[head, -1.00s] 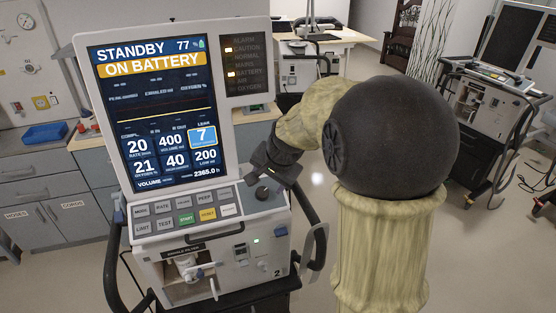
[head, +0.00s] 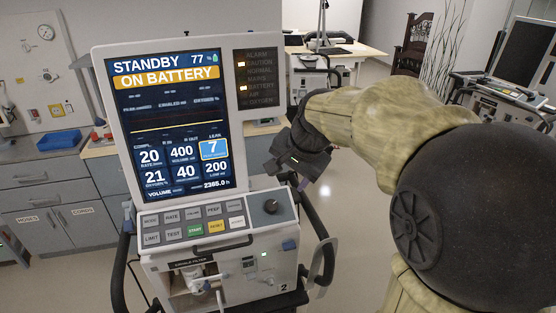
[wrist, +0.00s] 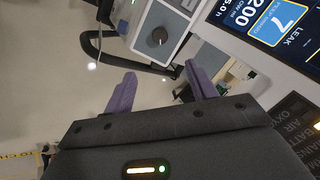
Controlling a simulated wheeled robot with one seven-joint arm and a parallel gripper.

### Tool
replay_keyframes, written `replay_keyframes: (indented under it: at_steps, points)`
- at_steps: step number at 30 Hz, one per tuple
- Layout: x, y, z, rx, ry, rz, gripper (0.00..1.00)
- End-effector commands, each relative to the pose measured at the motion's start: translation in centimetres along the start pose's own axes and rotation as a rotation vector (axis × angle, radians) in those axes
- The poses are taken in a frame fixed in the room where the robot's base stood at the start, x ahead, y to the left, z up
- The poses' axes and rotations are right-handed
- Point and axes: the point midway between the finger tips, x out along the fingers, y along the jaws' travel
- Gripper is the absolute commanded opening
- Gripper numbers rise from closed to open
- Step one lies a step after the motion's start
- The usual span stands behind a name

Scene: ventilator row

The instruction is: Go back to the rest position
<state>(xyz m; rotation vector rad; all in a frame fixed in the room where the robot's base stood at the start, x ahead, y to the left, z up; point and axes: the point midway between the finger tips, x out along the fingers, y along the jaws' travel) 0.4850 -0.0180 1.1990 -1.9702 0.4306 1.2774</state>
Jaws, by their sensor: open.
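My gripper (wrist: 158,82) shows in the wrist view with two purple fingers spread apart and nothing between them. In the head view my gripper (head: 298,158) is a dark block at the end of my arm, right of the ventilator screen and above the control knob (head: 270,207). It is apart from the knob. The ventilator (head: 240,147) stands upright in front of me. The knob also shows in the wrist view (wrist: 157,36), beyond the fingertips.
A black side handle (head: 325,262) sticks out at the ventilator's right. Grey cabinets (head: 55,205) with a blue tray (head: 59,140) stand at the left. Another ventilator (head: 505,100) is at the far right. Open floor (head: 350,200) lies right of the front ventilator.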

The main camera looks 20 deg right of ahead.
Motion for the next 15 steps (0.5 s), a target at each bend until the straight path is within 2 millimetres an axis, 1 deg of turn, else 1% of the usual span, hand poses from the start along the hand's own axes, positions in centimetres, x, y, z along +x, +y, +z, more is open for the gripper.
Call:
replay_keyframes:
  at_steps: [5,8,11,14,15]
  points:
    - [0.4,0.4,0.5,-0.027,-0.005,0.013,0.57]
    - [1.5,1.6,1.7,-0.104,-0.018,0.043,0.57]
    - [3.0,3.6,3.9,-0.234,-0.042,0.089,0.57]
    - [4.4,6.4,6.5,-0.397,-0.075,0.137,0.57]
    - [4.8,7.5,7.7,-0.467,-0.091,0.153,0.57]
